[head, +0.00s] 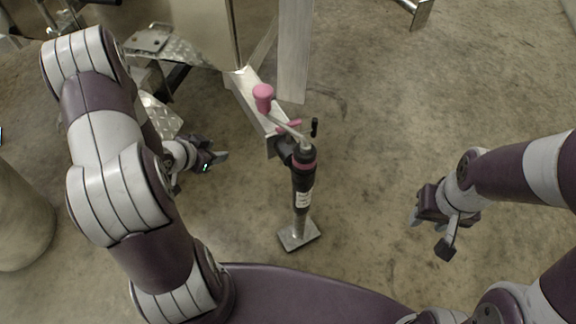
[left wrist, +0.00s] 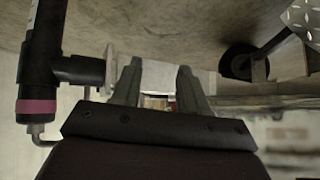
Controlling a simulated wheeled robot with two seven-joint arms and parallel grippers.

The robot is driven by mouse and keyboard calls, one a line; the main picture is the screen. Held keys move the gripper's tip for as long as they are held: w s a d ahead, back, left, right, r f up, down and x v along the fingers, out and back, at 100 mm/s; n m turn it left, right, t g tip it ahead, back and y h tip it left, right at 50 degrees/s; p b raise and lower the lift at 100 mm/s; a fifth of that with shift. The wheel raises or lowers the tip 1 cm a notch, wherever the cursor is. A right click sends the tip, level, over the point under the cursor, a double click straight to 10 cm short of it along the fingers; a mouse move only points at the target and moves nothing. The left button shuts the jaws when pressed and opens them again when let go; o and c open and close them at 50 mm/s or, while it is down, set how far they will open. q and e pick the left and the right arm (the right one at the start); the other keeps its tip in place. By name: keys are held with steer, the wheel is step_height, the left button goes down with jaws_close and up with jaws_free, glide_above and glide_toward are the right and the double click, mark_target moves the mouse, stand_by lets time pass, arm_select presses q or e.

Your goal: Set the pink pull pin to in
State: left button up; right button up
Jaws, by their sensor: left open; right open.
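A black trailer jack (head: 302,180) stands upright on a square foot plate beside the trailer's frame. A short pink piece (head: 289,125), which looks like the pull pin, shows beside the jack's top, partly behind the crank arm. I cannot tell how far in it sits. A larger pink knob (head: 263,97) is on the crank's end. My left gripper (head: 222,157) is open and empty, left of the jack and apart from it. In the left wrist view, its fingers (left wrist: 158,85) are spread, with the jack (left wrist: 42,70) at left. My right gripper (head: 428,236) is open and empty, well right of the jack.
The trailer's metal frame (head: 252,100) runs up from the jack. Diamond-plate steps (head: 160,113) lie behind my left arm. Bare concrete floor (head: 385,120) is clear to the right.

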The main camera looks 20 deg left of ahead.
arm_select(q)
steer(key=w+d+f+m+t+h, duration=0.1)
steer(key=d+f+m+t+h, duration=0.1)
steer(key=d+f+h, duration=0.15)
steer(key=m+t+h, duration=0.2)
steer(key=m+h, duration=0.2)
steer(key=h, duration=0.3)
glide_toward(289, 124)
steer(key=b+x, duration=0.1)
steer(key=x, duration=0.2)
steer(key=b+x, duration=0.2)
steer(key=x, duration=0.1)
steer(key=f+b+x, duration=0.1)
steer(key=b+x, duration=0.1)
steer(key=x, duration=0.1)
steer(key=shift+w, duration=0.15)
steer(key=shift+w+d+r, duration=0.1)
steer(key=shift+w+d, duration=0.2)
arm_select(e)
step_height(289, 124, down, 9)
steer(key=shift+f, duration=0.2)
steer(key=shift+w, duration=0.1)
